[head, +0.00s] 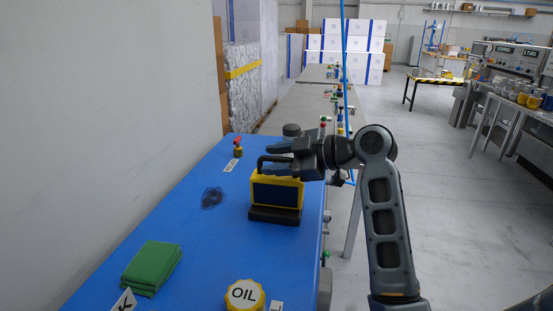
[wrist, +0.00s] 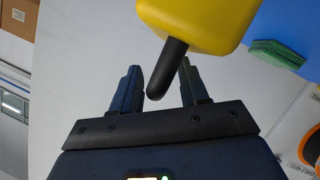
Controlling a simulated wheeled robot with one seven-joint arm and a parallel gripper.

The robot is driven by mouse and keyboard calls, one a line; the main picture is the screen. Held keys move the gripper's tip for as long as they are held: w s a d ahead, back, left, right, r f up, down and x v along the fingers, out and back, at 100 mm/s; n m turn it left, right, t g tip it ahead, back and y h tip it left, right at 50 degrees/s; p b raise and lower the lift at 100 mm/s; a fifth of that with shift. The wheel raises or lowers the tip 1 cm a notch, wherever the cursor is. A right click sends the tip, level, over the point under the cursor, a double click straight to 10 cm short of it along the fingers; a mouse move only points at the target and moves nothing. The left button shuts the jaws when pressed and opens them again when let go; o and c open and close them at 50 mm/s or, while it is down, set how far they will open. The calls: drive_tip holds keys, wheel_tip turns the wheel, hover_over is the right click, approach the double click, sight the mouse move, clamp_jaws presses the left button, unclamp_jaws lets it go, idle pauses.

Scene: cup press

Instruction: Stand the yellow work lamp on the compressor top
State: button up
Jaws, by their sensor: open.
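The yellow work lamp (head: 276,192) stands upright on the blue compressor top (head: 180,200), its dark base seemingly resting flat on it. Its dark panel faces my head camera and its black handle is at the top. My gripper (head: 271,155) is open at handle height, reaching in from the right. In the wrist view the yellow lamp body (wrist: 200,22) is ahead of my gripper (wrist: 160,70), and the black handle (wrist: 170,68) shows between the two spread fingers. Whether a finger touches the handle I cannot tell.
A folded green cloth (head: 152,267), a yellow OIL cap (head: 245,295) and a dark stain (head: 212,198) lie on the blue top. A red-handled valve (head: 238,147) stands at its far left. A grey wall (head: 90,110) borders the left side.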

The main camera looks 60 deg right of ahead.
drive_tip(key=b+v, duration=0.1)
drive_tip(key=v, duration=1.1)
